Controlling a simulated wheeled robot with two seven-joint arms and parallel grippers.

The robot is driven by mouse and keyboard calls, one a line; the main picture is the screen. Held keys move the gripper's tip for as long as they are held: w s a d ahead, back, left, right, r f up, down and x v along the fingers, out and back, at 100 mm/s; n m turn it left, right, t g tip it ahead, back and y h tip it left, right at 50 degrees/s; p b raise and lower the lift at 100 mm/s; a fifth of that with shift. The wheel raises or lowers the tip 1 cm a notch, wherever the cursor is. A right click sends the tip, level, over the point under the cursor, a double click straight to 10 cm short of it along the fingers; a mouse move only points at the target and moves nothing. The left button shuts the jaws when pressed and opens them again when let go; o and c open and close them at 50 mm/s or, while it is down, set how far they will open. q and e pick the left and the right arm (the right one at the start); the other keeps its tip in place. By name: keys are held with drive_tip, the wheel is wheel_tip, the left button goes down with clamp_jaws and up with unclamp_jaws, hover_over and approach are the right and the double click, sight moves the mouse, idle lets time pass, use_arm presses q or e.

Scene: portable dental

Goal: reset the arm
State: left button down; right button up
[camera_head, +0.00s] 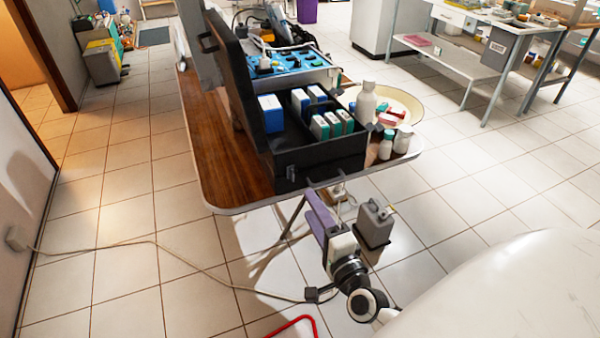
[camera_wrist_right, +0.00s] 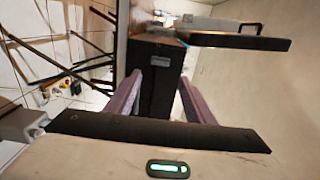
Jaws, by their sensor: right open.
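My right gripper (camera_head: 324,200) is just in front of the near edge of the table in the head view, with a purple finger pointing toward the case. In the right wrist view the purple fingers (camera_wrist_right: 161,80) are apart, with nothing held between them. The black case (camera_head: 325,165) stands open on the table, its lid upright at the left. Its dark side and latch (camera_wrist_right: 160,62) show beyond the fingers in the wrist view; I cannot tell the exact gap. My left gripper is not in view.
The wooden table (camera_head: 225,170) carries the case, white bottles (camera_head: 366,100) and a round tray (camera_head: 412,107). A grey box-like object (camera_head: 374,226) is close right of my gripper. A cable (camera_head: 190,262) crosses the tiled floor. A white-topped bench (camera_head: 480,20) stands back right.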

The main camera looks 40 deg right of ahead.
drive_tip(key=s+a+f+n+g+y, duration=0.2)
drive_tip(key=s+a+f+n+y, duration=0.1)
drive_tip(key=a+f+n, duration=0.3)
drive_tip(key=s+a+f+n+g+y, duration=0.2)
drive_tip(key=s+a+f+n+y, duration=0.15)
drive_tip(key=a+n, duration=0.35)
drive_tip(key=s+a+f+n+g, duration=0.3)
drive_tip(key=s+f+n+g, duration=0.2)
drive_tip(key=s+f+n, duration=0.2)
drive_tip(key=s+n, duration=0.2)
drive_tip(key=s, duration=0.1)
drive_tip(key=shift+s+f, duration=0.15)
drive_tip(key=shift+s, duration=0.2)
drive_tip(key=shift+a, duration=0.1)
